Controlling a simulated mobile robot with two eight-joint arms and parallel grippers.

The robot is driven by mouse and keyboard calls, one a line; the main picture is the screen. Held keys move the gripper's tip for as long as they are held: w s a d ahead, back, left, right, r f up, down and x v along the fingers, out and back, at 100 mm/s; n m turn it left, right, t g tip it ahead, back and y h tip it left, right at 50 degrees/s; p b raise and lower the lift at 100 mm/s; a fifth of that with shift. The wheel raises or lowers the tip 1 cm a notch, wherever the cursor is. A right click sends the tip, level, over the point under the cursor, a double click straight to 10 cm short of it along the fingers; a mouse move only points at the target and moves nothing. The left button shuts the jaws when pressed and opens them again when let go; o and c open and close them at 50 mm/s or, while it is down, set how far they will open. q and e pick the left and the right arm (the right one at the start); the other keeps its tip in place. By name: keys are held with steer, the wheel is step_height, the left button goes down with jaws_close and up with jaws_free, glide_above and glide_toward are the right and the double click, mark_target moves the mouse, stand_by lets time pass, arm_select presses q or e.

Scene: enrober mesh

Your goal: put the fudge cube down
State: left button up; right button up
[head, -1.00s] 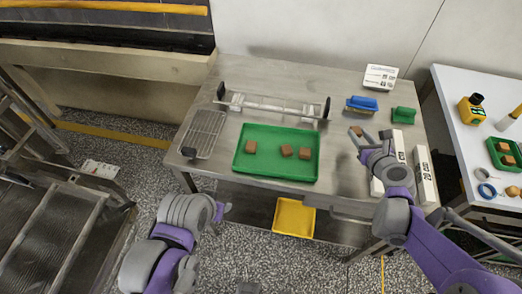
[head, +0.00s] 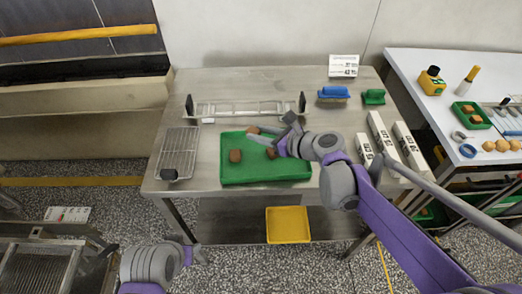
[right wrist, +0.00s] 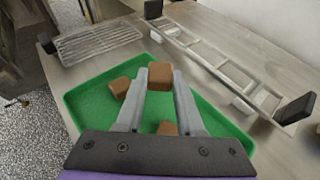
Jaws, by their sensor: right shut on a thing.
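My right gripper (head: 264,131) is shut on a brown fudge cube (head: 253,130). The cube is between the fingertips in the right wrist view (right wrist: 160,76). It appears near the far edge of the green tray (head: 262,180); I cannot tell its exact height. Two other brown cubes lie in the tray, one at left (head: 235,156) and one partly behind the gripper (head: 271,153). Any further cube is hidden by my right arm. My left gripper (head: 197,254) is low at the left, away from the table, and its opening is unclear.
A wire rack (head: 177,152) lies left of the tray. A long metal frame (head: 245,108) with black ends stands behind it. White boxes (head: 382,135) stand right of my right arm. Blue (head: 333,92) and green (head: 374,97) tools lie at the back. A yellow bin (head: 288,225) is below.

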mark_target(260, 152)
steer(key=shift+f+b, duration=0.35)
steer(key=shift+f, duration=2.5)
steer(key=shift+f, duration=0.2)
steer(key=o, duration=1)
steer(key=shift+r, duration=0.1)
steer(key=shift+r, duration=0.15)
steer(key=shift+s+d+r, duration=0.1)
steer(key=shift+s+d, duration=0.1)
steer(key=v, duration=1.1)
steer(key=shift+s+d+r+p, duration=0.1)
steer(key=shift+d+r+p, duration=0.1)
steer(key=shift+p, duration=0.2)
